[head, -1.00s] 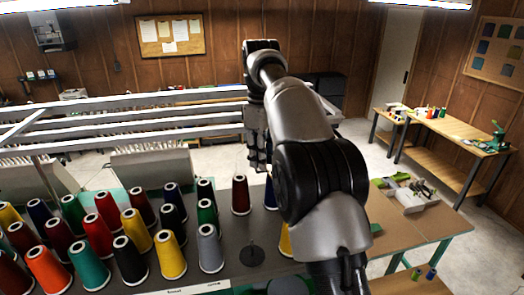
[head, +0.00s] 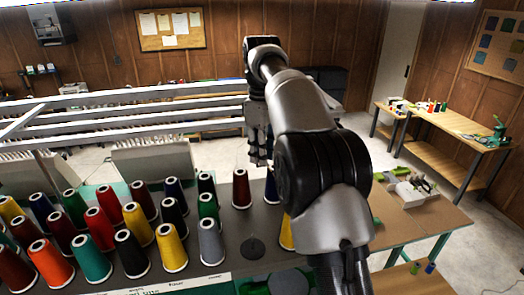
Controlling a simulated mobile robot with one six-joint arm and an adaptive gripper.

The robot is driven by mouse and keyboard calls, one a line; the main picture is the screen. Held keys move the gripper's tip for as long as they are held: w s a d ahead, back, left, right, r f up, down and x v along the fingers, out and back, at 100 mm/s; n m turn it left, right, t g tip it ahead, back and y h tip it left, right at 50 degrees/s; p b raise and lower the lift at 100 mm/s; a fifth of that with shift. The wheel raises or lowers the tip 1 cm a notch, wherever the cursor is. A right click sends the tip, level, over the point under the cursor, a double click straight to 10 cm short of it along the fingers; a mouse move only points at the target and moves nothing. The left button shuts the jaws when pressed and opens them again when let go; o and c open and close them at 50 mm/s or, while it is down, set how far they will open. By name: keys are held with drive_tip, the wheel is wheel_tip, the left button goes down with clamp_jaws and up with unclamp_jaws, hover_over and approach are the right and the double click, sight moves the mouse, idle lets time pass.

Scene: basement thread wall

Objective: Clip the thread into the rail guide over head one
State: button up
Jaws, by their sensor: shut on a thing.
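My gripper (head: 259,160) points down at the right end of the pale rails (head: 140,120), above the far edge of the cone table. Its fingers are shut on the thread, which is too thin to make out clearly at this distance. A dark red cone (head: 241,190) stands upright just below and left of the fingers. The rail guide over head one cannot be told apart here; my arm and gripper cover the right part of the rails. Pale machine heads (head: 155,163) show below the rails.
Several upright thread cones, such as a grey one (head: 211,243) and a yellow one (head: 171,248), crowd the table's left side. A bare dark spindle disc (head: 252,249) sits near its front. A tray of tools (head: 413,190) lies at right.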

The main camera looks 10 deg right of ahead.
drive_tip(key=shift+f, duration=0.15)
drive_tip(key=o, duration=0.7)
drive_tip(key=shift+o, duration=0.2)
drive_tip(key=shift+b, duration=0.3)
